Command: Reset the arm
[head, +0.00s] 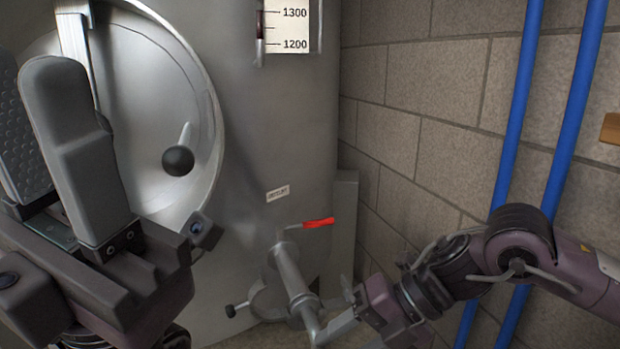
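My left gripper (45,120) is large and close at the left edge, its two grey fingers pointing up. The fingers stand apart with nothing visible between them, and the ribbed inner pad of the far finger shows. It is in front of the tank's round door. My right arm comes in from the right, bent down and left. My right gripper (338,328) is low in the middle, by the lower end of the tank's outlet pipe (290,275). Its fingers are small and partly cut off by the bottom edge, so I cannot tell their opening or whether they touch the pipe.
A steel tank (250,130) fills the left and middle, with a round door (150,110) and black-knobbed handle (178,160). A red valve lever (318,222) sits above the pipe. Blue pipes (518,110) run down the block wall (420,100) behind my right arm.

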